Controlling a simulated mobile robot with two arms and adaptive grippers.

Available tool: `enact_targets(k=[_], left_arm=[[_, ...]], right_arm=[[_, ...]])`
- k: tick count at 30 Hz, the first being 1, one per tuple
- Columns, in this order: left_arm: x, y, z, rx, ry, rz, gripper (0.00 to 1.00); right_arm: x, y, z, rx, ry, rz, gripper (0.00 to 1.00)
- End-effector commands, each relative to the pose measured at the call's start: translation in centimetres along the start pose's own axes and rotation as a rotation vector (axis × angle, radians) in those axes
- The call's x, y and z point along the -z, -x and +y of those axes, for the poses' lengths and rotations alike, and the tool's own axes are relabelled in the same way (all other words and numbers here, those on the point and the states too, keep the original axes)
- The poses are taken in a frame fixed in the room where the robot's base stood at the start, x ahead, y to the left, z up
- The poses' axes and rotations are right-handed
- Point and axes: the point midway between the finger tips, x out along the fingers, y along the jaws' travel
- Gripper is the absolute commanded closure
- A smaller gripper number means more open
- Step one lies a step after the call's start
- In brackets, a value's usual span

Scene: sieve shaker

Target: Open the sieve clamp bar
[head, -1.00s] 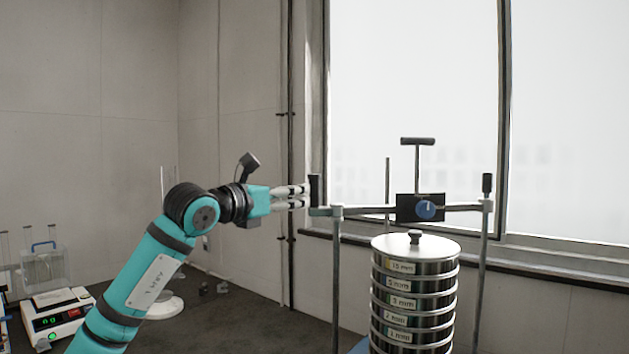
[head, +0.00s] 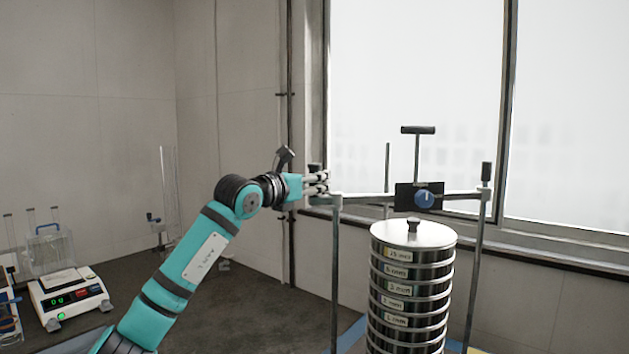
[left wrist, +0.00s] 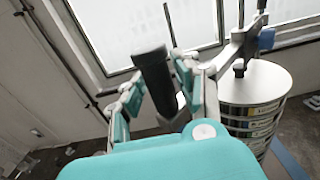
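The clamp bar (head: 461,195) spans two upright rods above the sieve stack (head: 411,290). It carries a black block (head: 405,197) with a blue knob and a T-handle on top. A dark upright grip at the bar's left end is mostly hidden by my gripper in the head view. In the left wrist view this dark grip (left wrist: 153,72) stands between my fingers. My left gripper (head: 322,183) is at that grip, its fingers either side of it. It also shows in the left wrist view (left wrist: 163,98), with a gap between fingers and grip. My right gripper is out of view.
A white balance (head: 70,299) with a lit display stands at the lower left. A stand with a clear tube (head: 168,190) is behind my arm. A window (head: 430,80) fills the back right. The dark bench top left of the stack is mostly clear.

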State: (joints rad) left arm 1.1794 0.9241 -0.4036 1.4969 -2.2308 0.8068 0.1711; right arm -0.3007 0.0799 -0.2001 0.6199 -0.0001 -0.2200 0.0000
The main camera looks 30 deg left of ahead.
Motion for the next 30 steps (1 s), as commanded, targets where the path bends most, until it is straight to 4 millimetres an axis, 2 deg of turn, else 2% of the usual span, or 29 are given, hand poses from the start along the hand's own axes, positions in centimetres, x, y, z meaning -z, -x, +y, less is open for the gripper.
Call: enact_targets(k=[1, 6, 30], left_arm=[[-0.01, 0.02, 0.01, 0.000, 0.000, 0.000, 0.77], [-0.01, 0.02, 0.01, 0.000, 0.000, 0.000, 0.99], [-0.03, 0.08, 0.22, -0.004, -0.001, 0.001, 1.00]], right_arm=[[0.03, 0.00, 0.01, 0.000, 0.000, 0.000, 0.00], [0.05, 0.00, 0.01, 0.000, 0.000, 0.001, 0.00], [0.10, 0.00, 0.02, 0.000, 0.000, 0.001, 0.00]])
